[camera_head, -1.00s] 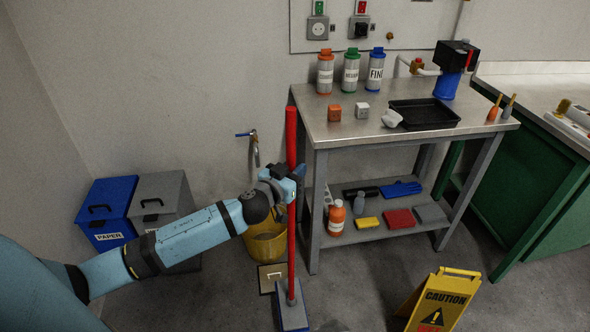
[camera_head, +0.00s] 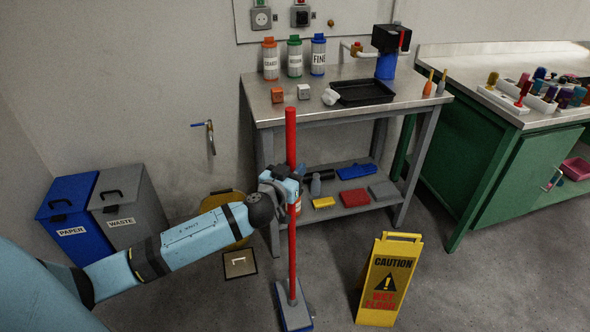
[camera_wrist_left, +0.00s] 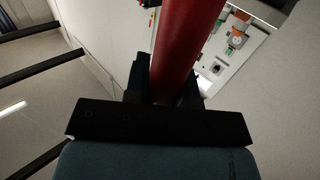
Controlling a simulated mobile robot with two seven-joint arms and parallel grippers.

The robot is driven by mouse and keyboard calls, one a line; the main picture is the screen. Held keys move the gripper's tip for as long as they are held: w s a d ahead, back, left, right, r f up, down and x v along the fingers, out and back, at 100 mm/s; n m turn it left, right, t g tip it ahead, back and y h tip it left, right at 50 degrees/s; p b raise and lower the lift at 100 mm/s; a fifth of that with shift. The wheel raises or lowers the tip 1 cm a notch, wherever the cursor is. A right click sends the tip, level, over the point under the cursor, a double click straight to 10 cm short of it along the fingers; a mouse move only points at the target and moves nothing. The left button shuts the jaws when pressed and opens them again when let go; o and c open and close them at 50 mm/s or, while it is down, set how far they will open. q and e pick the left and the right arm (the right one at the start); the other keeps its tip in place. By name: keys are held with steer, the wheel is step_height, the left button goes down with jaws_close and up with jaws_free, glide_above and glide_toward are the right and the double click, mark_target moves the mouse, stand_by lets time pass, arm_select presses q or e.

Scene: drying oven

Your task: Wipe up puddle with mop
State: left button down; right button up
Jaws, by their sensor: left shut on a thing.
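The mop has a red handle (camera_head: 292,245) and a flat grey-blue head (camera_head: 295,310) at floor level near the bottom of the head view. My left gripper (camera_head: 292,186) is shut around the handle at mid height and holds it upright. In the left wrist view the handle (camera_wrist_left: 185,45) runs up between the fingers of my left gripper (camera_wrist_left: 165,90). No puddle can be made out on the visible floor. My right gripper is not in view.
A yellow caution sign (camera_head: 388,280) stands right of the mop. A steel table (camera_head: 350,110) with bottles and a tray is behind it. Bins stand left, the blue one (camera_head: 70,215) and a grey one (camera_head: 125,210). A green cabinet (camera_head: 500,165) stands right. Grey floor is clear at lower right.

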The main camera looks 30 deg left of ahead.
arm_select(q)
steer(key=f+b, duration=0.2)
steer(key=d+f+b, duration=0.1)
steer(key=f+b, duration=0.1)
steer(key=f, duration=0.1)
steer(key=shift+w, duration=0.1)
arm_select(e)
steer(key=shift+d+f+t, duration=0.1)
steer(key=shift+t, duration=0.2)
arm_select(q)
steer(key=shift+d, duration=0.1)
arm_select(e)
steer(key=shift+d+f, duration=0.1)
